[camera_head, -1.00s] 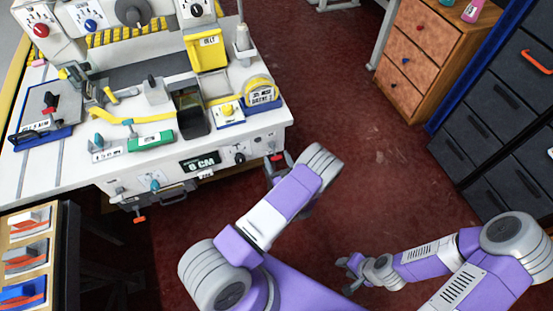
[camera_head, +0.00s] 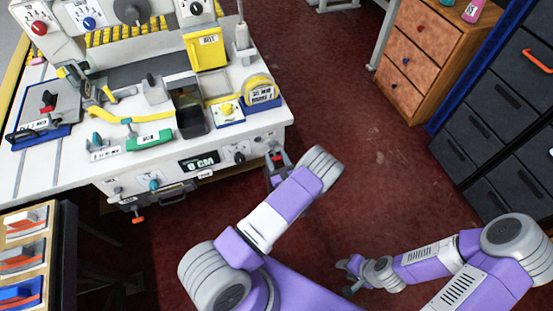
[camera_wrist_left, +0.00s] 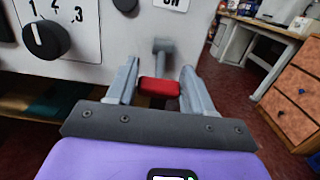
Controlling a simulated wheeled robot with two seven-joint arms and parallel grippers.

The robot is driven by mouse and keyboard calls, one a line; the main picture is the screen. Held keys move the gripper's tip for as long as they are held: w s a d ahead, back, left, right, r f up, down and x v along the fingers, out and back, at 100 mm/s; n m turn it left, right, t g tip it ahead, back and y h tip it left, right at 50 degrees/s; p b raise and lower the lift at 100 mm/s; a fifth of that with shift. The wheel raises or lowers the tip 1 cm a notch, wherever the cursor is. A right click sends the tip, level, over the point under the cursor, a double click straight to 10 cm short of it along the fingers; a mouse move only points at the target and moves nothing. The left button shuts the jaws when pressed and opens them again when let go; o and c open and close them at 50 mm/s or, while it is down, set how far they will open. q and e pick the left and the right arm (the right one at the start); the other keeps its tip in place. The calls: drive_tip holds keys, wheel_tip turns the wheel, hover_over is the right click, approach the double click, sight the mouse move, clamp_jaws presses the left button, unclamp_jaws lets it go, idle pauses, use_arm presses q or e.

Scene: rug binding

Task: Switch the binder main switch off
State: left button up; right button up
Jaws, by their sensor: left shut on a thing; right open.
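The binder main switch (camera_wrist_left: 159,90) is a lever with a red grip and a grey stem on the machine's front panel. In the head view its red tip (camera_head: 277,155) shows at the panel's right end. My left gripper (camera_wrist_left: 161,77) is shut on the red grip, with one grey finger on each side. It also shows in the head view (camera_head: 277,162), partly hidden by my own arm. A label (camera_wrist_left: 172,4) above the lever is cut off by the picture edge and seems to read ON. My right gripper (camera_head: 347,272) is open and empty, low at the right.
The panel's black knob (camera_wrist_left: 46,39) is left of the lever. The white binder table (camera_head: 45,165) carries clamps, a yellow strip and a tape dispenser (camera_head: 260,91). A wooden drawer cabinet (camera_head: 425,55) and dark drawers (camera_head: 500,120) stand right. The red floor between is clear.

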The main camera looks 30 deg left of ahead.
use_arm(q)
drive_tip(key=shift+w+a+f+t+y+b, duration=0.15)
drive_tip(key=shift+f+t+y+b, duration=0.45)
drive_tip(key=shift+b, duration=0.65)
use_arm(e)
wheel_tip(320, 180, down, 3)
drive_tip(key=shift+f, duration=0.2)
use_arm(q)
drive_tip(key=o, duration=1)
drive_tip(key=shift+c, duration=0.2)
use_arm(e)
drive_tip(key=shift+r, duration=0.1)
use_arm(q)
drive_tip(key=p+v, duration=0.1)
drive_tip(key=v, duration=0.6)
drive_tip(key=shift+p, duration=0.3)
use_arm(e)
drive_tip(key=shift+r, duration=0.7)
use_arm(q)
drive_tip(key=shift+s, duration=0.2)
